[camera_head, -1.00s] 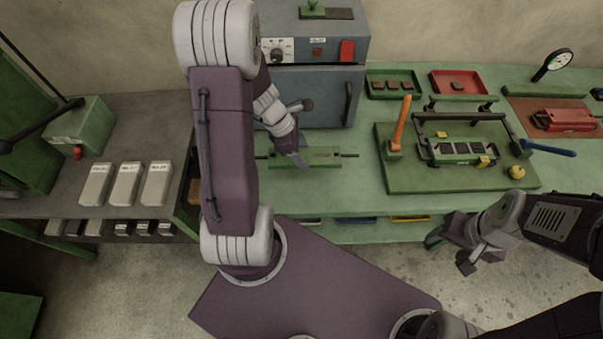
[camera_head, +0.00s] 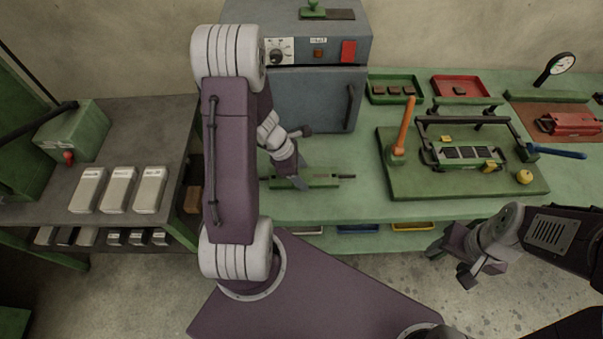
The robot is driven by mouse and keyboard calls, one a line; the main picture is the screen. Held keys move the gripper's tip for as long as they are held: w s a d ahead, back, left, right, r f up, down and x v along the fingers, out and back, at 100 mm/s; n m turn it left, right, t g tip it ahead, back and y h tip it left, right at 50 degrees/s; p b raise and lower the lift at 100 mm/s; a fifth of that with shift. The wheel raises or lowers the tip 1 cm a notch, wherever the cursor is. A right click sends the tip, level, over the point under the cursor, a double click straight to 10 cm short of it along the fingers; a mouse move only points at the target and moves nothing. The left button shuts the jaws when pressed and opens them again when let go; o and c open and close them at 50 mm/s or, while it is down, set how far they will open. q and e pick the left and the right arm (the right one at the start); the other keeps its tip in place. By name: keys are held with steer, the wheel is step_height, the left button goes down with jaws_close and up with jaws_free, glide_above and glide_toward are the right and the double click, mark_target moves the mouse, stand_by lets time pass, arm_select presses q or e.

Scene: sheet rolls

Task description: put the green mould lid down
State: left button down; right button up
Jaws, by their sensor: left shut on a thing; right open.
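The green mould lid (camera_head: 322,181) is a long flat bar with a dark rod end sticking out at its right. It is over the front part of the green bench, below the grey oven. My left gripper (camera_head: 297,180) is shut on it near its left half; my arm hides part of the left end. I cannot tell whether the lid touches the bench top or hangs just above it. My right gripper (camera_head: 452,266) is open and empty, in front of the bench over the floor.
A grey oven (camera_head: 312,97) stands behind the lid. Green bench top (camera_head: 360,150) is clear between lid and plate.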

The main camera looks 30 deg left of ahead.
arm_select(q)
steer(key=shift+c, duration=2)
jaws_free()
steer(key=shift+f, duration=0.1)
steer(key=p+v, duration=0.5)
steer(key=v, duration=0.7)
steer(key=s+d+r+m+y, duration=0.1)
steer(key=d+m, duration=0.4)
steer(key=m, duration=0.7)
steer(key=s+d+r+m+g+y, duration=0.1)
steer(key=s+d+m, duration=0.3)
steer(key=m, duration=0.8)
steer(key=shift+s+d+r+y, duration=0.3)
steer(key=shift+d+r+y, duration=0.25)
steer(key=shift+d+y, duration=0.2)
